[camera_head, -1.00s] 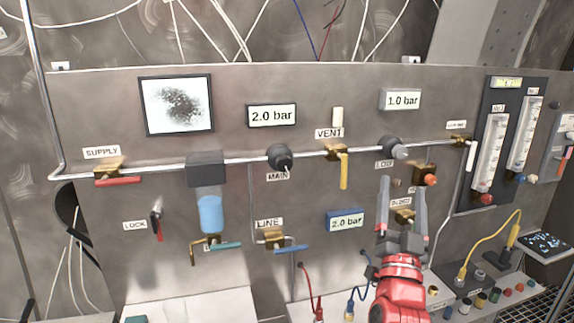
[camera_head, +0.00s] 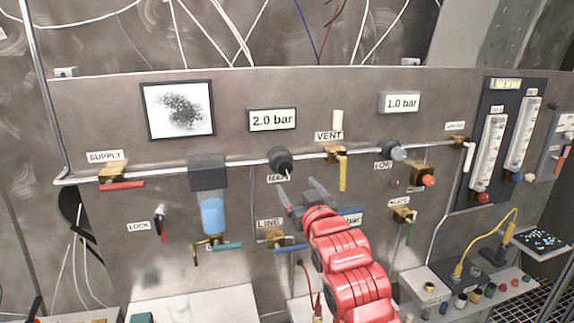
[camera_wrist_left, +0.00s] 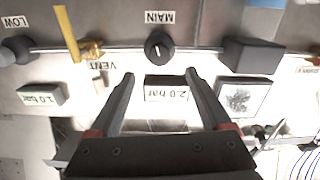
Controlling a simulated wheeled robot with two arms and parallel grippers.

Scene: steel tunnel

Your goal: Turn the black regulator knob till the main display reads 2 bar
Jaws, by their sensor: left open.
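The black regulator knob (camera_head: 281,160) labelled MAIN sits on the pipe across the steel panel, with a pale pointer mark on its face. It also shows in the left wrist view (camera_wrist_left: 158,46), where the picture is upside down. The main display (camera_head: 273,119) above the knob reads 2.0 bar. My left gripper (camera_head: 297,188) is open and empty, just below and right of the knob in the head view. In the left wrist view its fingers (camera_wrist_left: 160,74) are spread, with the knob beyond the tips and apart from them. My right gripper is out of view.
The yellow VENT lever (camera_head: 343,172) hangs right of the knob. The grey LOW knob (camera_head: 390,150) is farther right, under a display (camera_head: 400,102) reading 1.0 bar. A filter with a blue bowl (camera_head: 212,215) hangs left.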

